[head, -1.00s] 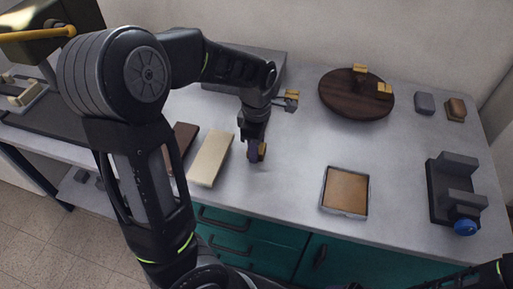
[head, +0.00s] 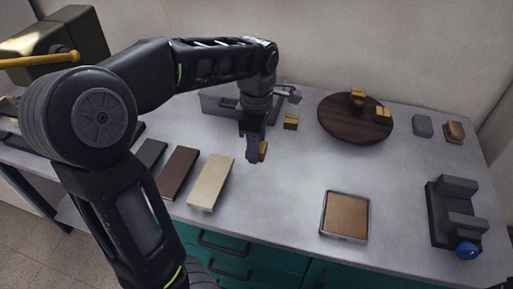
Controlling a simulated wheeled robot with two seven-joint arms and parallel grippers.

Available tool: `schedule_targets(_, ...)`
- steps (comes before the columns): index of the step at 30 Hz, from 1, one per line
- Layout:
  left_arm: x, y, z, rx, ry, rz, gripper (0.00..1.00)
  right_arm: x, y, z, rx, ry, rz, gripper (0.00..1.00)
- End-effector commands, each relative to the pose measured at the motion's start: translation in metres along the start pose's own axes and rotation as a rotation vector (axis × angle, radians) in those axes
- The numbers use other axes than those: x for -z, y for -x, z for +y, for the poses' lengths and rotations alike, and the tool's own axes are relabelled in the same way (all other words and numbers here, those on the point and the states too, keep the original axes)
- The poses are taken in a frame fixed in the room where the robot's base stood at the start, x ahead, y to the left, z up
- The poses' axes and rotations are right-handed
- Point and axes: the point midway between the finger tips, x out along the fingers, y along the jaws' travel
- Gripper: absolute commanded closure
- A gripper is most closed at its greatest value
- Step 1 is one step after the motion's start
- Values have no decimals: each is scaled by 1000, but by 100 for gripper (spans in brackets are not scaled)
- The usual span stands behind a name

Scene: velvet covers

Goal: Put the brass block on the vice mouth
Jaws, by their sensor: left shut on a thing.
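My left gripper (head: 254,150) points down over the middle of the bench, shut on a small brass block (head: 263,151). The fingers partly hide the block, and I cannot tell how far it is above the bench top. The vice (head: 454,212) is dark grey with a blue knob (head: 467,250), at the right end of the bench. Its mouth, between two upright jaws, looks empty. The held block is well to the left of the vice. My right gripper is not in view.
Other brass-coloured blocks are on the bench (head: 291,122) and the round wooden turntable (head: 340,125). A brown-filled tray (head: 344,238) lies between gripper and vice. Cream (head: 211,182) and brown (head: 178,172) slabs lie left. Grey (head: 423,126) and brown-topped (head: 454,132) blocks stand back right.

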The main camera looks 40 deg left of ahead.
Motion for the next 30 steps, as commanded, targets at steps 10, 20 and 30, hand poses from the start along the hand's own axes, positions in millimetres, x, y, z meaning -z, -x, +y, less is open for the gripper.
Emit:
schedule_targets(10,0,0,0,-2,0,-1,100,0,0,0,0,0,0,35)
schedule_targets(20,-12,-4,9,-4,-172,8,100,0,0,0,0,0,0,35)
schedule_targets(30,-76,-34,41,0,-1014,27,100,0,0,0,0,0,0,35)
